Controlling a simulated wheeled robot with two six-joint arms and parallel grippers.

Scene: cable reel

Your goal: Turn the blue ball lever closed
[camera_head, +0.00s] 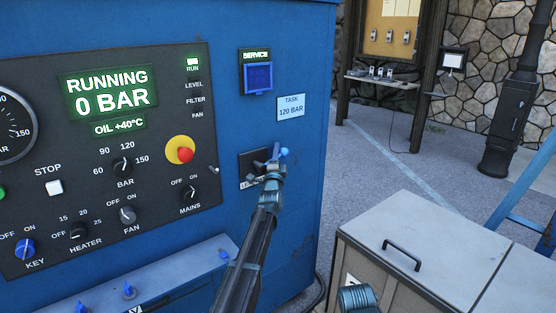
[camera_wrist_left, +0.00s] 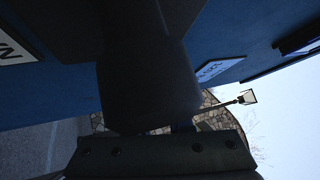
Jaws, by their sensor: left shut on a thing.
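The blue ball lever (camera_head: 284,152) is on the right part of the blue machine's front, at a small black plate (camera_head: 250,163). Its ball end shows just above and to the right of my left gripper (camera_head: 275,168). The left gripper reaches up from below and is shut on the lever; its fingers and wrist hide most of the lever and part of the plate. In the left wrist view, a large dark rounded shape fills the middle, too dark to tell the grip.
The control panel (camera_head: 110,205) is left of the lever, with a red stop button (camera_head: 185,155) and lit display reading RUNNING 0 BAR. A sign (camera_head: 291,107) reads TASK 120 BAR. A grey cabinet (camera_head: 420,240) stands at lower right. Open pavement lies behind.

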